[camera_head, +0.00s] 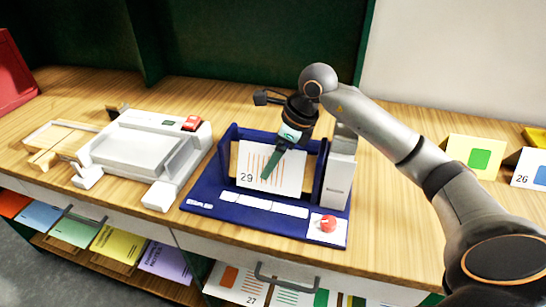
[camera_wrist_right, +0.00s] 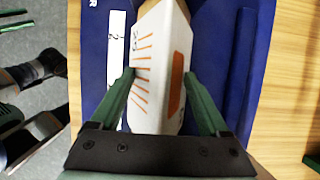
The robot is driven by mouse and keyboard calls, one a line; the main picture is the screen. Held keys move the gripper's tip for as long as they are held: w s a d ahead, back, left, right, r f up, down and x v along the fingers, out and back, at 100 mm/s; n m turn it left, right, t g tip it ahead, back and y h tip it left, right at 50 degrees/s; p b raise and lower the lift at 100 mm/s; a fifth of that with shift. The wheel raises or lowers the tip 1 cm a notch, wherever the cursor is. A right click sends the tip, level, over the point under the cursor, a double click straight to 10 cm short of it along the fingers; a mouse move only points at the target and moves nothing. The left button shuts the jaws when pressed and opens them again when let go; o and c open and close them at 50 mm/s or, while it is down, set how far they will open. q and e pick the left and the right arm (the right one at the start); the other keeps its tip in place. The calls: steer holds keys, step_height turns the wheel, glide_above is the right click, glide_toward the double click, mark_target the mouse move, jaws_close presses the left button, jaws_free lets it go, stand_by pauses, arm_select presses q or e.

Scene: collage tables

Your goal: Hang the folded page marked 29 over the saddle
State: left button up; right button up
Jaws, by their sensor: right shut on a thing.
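The folded page marked 29 (camera_head: 285,168) is white with orange lines and stands tent-like in the blue stand (camera_head: 222,150). In the right wrist view the page (camera_wrist_right: 152,45) shows its fold, a lined face and a face with an orange block. A strip of wood (camera_head: 233,160), apparently the saddle, shows beside the page; how fully the page rests on it is hidden. My right gripper (camera_head: 267,172) is shut on the page, with green fingers on its two outer faces (camera_wrist_right: 160,80). My left gripper is not in the head view; green strips at the right wrist view's left edge are unclear.
A white machine (camera_head: 145,145) with a red switch stands left of the stand. A red knob (camera_head: 328,224) is on the stand's front corner. Other folded cards (camera_head: 475,158) stand at the right. A shelf with coloured sheets (camera_head: 118,243) is below the table edge.

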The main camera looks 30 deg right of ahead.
steer(key=o, duration=1.2)
steer(key=shift+c, duration=0.2)
steer(key=v, duration=1.2)
steer(key=shift+s+r, duration=0.1)
steer(key=shift+r, duration=0.1)
